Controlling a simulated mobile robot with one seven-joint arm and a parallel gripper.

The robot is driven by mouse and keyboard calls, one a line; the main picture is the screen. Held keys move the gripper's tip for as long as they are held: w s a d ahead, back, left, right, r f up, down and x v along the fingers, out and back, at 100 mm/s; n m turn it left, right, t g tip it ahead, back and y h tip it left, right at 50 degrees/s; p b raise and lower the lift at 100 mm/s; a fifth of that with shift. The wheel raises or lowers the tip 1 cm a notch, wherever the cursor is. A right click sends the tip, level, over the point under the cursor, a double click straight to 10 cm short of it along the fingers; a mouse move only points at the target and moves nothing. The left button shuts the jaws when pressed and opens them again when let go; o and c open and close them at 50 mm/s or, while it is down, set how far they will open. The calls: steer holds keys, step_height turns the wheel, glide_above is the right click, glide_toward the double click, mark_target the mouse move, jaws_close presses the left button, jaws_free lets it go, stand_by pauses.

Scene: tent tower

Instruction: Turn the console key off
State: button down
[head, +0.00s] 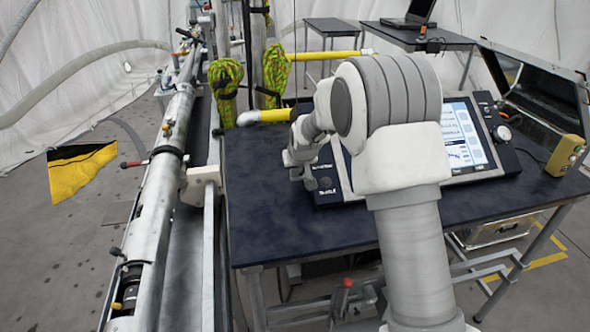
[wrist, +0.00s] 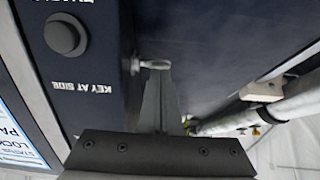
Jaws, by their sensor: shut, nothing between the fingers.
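The console (head: 325,196) lies on the dark table, its screen (head: 462,130) lit and partly hidden behind my arm. In the wrist view its side panel (wrist: 112,110) is on the left, with a round button (wrist: 64,36) and upside-down lettering reading "KEY AT SIDE". A small silver key (wrist: 154,64) sticks out from the console's side wall. My gripper (wrist: 158,80) is shut and empty, its fingertips right by the key; I cannot tell whether they touch it. In the head view my gripper (head: 297,172) is at the console's left side, and the key is not visible there.
The dark table top (head: 270,220) is clear left of the console. A long metal tube rig (head: 160,190) runs along the left. An open black case (head: 545,95) and a yellow handheld box (head: 565,155) are on the right.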

steer(key=shift+f+g+p, duration=0.15)
steer(key=shift+g+p, duration=0.35)
steer(key=shift+p, duration=0.25)
steer(key=g+p, duration=0.1)
steer(key=p, duration=0.1)
steer(key=shift+w+g+p, duration=0.2)
steer(key=shift+g+p, duration=0.1)
steer(key=shift+p, duration=0.05)
steer(key=shift+w+a+f+g+h+p, duration=0.15)
steer(key=shift+w+g+h+p, duration=0.1)
steer(key=shift+g+p, duration=0.4)
steer(key=shift+w+d+f+g+h+p, duration=0.1)
steer(key=shift+g+h+p, duration=0.15)
steer(key=shift+g+p, duration=0.4)
steer(key=shift+w+a, duration=0.1)
steer(key=shift+w, duration=0.05)
steer(key=shift+w+f+b, duration=0.3)
steer(key=shift+w+b, duration=0.1)
steer(key=shift+b, duration=0.5)
steer(key=shift+w+a+f+b, duration=0.15)
steer(key=shift+w+f+b, duration=0.2)
steer(key=shift+b, duration=0.25)
steer(key=shift+r, duration=0.1)
steer(key=shift+w+a+r+p, duration=0.15)
steer(key=shift+w+r+p, duration=0.05)
steer(key=shift+w+p, duration=0.5)
